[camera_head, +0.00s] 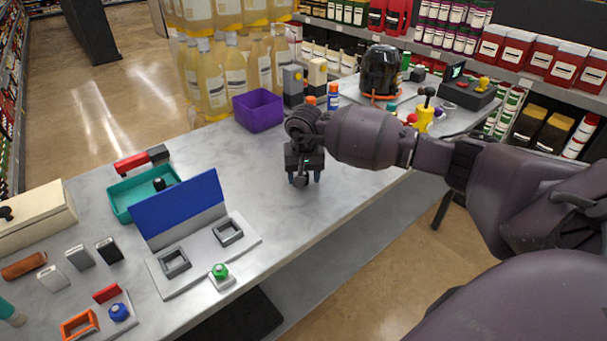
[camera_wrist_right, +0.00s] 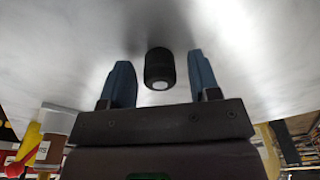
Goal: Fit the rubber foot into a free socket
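A small black cylinder with a pale end, which looks like the rubber foot (camera_wrist_right: 160,66), is between the spread fingers of my right gripper (camera_wrist_right: 160,82) in the right wrist view. A gap shows on each side of it. In the head view my right gripper (camera_head: 304,178) points down over the middle of the grey table, with a dark bit of the foot (camera_head: 301,181) between its fingertips. Whether the foot rests on the table is unclear. I cannot make out a socket for certain. My left gripper is not in view.
A teal tray (camera_head: 122,204) with a black piece (camera_head: 159,184) stands at left. A blue-backed stand (camera_head: 180,210) with two dark square frames is in front. A purple bin (camera_head: 258,110), bottles (camera_head: 208,80) and a dark dome (camera_head: 380,72) are farther back. Table around the gripper is clear.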

